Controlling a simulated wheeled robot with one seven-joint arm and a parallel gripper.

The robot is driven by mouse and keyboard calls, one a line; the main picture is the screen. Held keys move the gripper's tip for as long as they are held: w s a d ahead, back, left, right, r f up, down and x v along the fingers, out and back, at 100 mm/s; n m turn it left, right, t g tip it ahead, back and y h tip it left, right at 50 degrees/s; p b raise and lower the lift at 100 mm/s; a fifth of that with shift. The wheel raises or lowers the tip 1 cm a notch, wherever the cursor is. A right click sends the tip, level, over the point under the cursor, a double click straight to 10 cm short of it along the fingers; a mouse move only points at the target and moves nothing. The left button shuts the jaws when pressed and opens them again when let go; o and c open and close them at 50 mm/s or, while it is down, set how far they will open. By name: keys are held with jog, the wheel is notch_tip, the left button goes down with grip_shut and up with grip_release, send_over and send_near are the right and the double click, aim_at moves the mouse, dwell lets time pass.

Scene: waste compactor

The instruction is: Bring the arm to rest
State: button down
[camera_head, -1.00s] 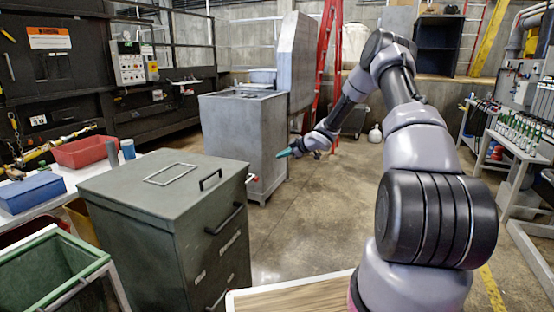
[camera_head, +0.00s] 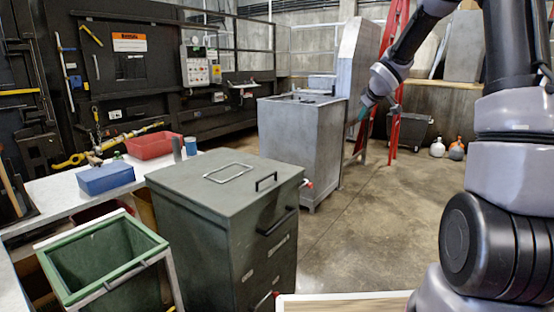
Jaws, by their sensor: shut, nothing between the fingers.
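My arm rises at the right of the head view, and its elbow is cut off by the top edge. My gripper (camera_head: 364,110) hangs from the forearm right of centre, teal fingertips pointing down. It appears shut with nothing in it, though it is small here. In the picture it overlaps the area beside the grey metal compactor box (camera_head: 300,150). It seems clear of all surfaces.
A dark green cabinet (camera_head: 225,185) stands in front, with a green-rimmed bin (camera_head: 105,262) at its left. A table holds a blue box (camera_head: 105,177) and red tray (camera_head: 150,145). A red ladder (camera_head: 397,100) stands behind the gripper. Concrete floor (camera_head: 375,220) is open at centre right.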

jog(key=s+r+m+g+h, duration=0.1)
jog(key=s+r+m, duration=0.3)
jog(key=s, duration=0.6)
jog(key=s+r+m+h, duration=0.1)
jog(key=s+r+m, duration=0.1)
jog(key=s+r, duration=0.65)
jog(key=s+a+f+m+g+y, duration=0.1)
jog(key=s+a+m+y, duration=0.1)
jog(key=s, duration=0.9)
jog(key=s+a+f+m+y, duration=0.1)
jog(key=s+a+m+y, duration=0.1)
jog(key=s, duration=0.9)
jog(key=shift+s+a+f+m+g, duration=0.25)
jog(key=shift+a+f+m+g, duration=0.2)
jog(key=shift+a, duration=0.8)
jog(key=shift+r, duration=0.1)
